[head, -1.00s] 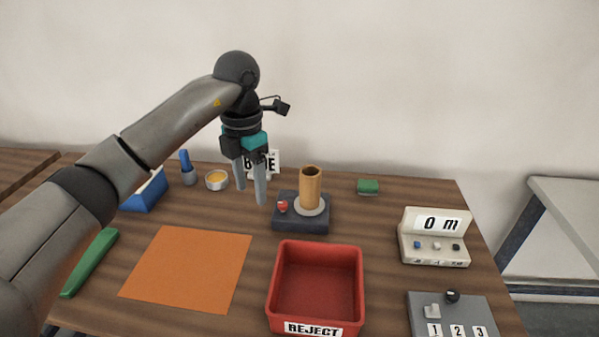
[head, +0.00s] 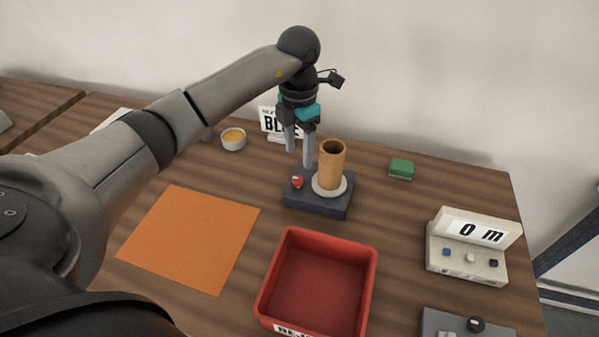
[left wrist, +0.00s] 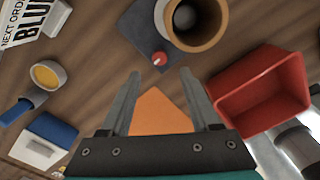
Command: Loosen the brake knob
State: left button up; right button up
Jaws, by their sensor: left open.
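The small red brake knob (head: 297,181) sits on the left part of a dark base (head: 318,203). A tan cardboard tube (head: 333,166) stands upright on a pale round plate on the same base. My left gripper (head: 299,159) is open and points down just above and behind the knob. In the left wrist view, the knob (left wrist: 159,59) lies beyond the spread fingertips (left wrist: 160,74), and nothing shows between the fingers. I cannot tell the exact height of the fingertips over the knob. My right gripper is not in view.
A red reject bin (head: 318,285) stands in front of the base, and an orange sheet (head: 190,238) lies left of it. A counter box (head: 467,248) and a green block (head: 401,168) are to the right. A small bowl (head: 233,139) and an order sign (head: 272,121) stand behind.

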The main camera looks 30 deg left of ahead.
aim_at(299, 178)
pick_arm(q)
notch_tip(299, 178, down, 8)
jog(key=shift+w+r+b, duration=0.1)
jog(key=shift+r+b, duration=0.15)
jog(key=shift+b, duration=0.05)
jog(key=shift+c, duration=0.4)
grip_shut()
